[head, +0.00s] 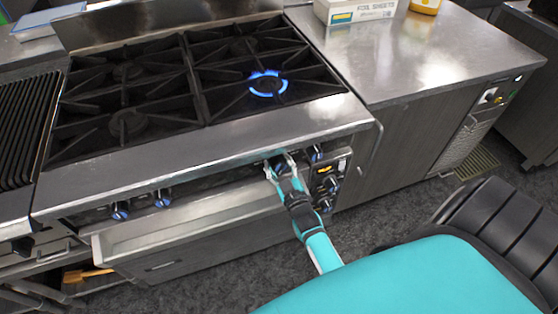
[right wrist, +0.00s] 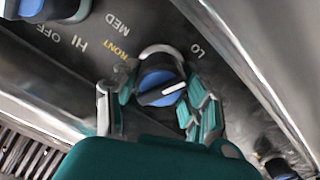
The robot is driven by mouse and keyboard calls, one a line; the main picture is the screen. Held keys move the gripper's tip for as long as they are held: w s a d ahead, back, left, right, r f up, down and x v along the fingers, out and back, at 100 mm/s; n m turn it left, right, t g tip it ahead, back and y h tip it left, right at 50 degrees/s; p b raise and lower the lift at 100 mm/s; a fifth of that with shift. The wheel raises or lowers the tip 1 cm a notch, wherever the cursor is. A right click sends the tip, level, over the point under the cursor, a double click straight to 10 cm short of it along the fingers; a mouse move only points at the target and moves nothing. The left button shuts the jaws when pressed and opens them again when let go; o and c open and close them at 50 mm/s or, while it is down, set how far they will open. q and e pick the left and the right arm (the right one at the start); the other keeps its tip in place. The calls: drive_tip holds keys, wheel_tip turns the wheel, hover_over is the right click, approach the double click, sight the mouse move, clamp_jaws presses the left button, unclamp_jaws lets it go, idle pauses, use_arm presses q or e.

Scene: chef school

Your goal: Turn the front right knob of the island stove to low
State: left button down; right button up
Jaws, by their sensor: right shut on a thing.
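The island stove (head: 200,128) has black grates, and a blue flame burns on its front right burner (head: 267,84). My right gripper (head: 281,165) is at the front panel, its fingers shut around a blue-faced knob (right wrist: 160,83). In the right wrist view one finger is on each side of the knob. The panel around it reads OFF, HI, MED, FRONT and LO. The knob's white pointer line lies slanted across its face, one end toward the right finger, below the LO mark. In the head view the knob is mostly hidden by the fingers. My left gripper is not in view.
Another blue knob (head: 317,153) is just right of my gripper, above a small control panel (head: 330,180). Two more knobs (head: 120,212) (head: 163,199) are farther left. A pale open tray or drawer (head: 190,226) juts out below. A steel counter (head: 430,55) stands at right.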

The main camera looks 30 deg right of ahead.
sight(281, 170)
drive_tip(key=shift+s+f, duration=0.1)
drive_tip(key=shift+f, duration=0.05)
idle(0.3)
drive_tip(key=o, duration=1.2)
drive_tip(key=v, duration=0.7)
drive_tip(key=shift+s+a, duration=0.1)
drive_tip(key=shift+s, duration=0.1)
